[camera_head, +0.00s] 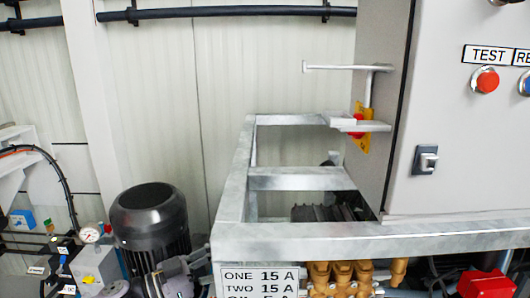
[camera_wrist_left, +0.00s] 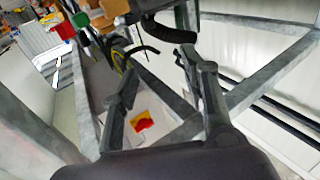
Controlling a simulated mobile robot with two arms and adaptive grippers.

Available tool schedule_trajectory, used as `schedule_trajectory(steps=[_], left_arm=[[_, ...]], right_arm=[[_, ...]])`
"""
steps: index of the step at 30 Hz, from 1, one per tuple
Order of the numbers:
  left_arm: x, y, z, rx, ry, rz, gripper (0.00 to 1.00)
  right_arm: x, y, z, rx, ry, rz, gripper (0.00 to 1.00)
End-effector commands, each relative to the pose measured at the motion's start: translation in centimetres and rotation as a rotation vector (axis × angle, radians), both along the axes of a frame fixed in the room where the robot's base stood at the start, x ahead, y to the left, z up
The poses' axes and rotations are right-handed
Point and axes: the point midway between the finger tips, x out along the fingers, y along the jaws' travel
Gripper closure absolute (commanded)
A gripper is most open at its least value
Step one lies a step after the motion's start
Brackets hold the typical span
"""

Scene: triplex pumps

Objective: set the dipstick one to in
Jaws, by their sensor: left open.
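My left gripper (camera_wrist_left: 158,64) shows in the left wrist view, its two dark fingers spread apart with nothing between them. It is among the grey metal bars of a frame. I cannot pick out a dipstick for certain in either view. A small yellow curved part (camera_wrist_left: 120,58) and a black curved part (camera_wrist_left: 142,49) show beyond the fingers, but I cannot tell what they are. Neither gripper shows in the head view.
The grey metal frame (camera_head: 310,231) stands beside a grey cabinet (camera_head: 450,150). A black motor (camera_head: 150,215) is at the left. Brass-coloured pump parts (camera_head: 340,273) sit below the frame. A red switch on a yellow plate (camera_wrist_left: 141,122) shows near the left gripper.

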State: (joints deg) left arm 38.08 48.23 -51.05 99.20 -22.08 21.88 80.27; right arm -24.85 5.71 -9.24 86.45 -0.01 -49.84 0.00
Motion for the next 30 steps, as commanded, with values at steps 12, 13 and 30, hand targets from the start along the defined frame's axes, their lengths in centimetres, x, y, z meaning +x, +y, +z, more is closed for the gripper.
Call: schedule_trajectory(steps=[12,13,30], left_arm=[[-0.6,-1.3,-3.3,-0.058,0.041,0.380,0.58],[-0.8,-1.0,-3.9,-0.050,0.060,0.429,0.58],[-20.4,10.0,-22.6,0.580,0.841,0.892,0.58]], right_arm=[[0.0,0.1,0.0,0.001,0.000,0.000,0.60],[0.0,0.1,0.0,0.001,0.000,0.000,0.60],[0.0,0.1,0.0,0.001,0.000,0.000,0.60]])
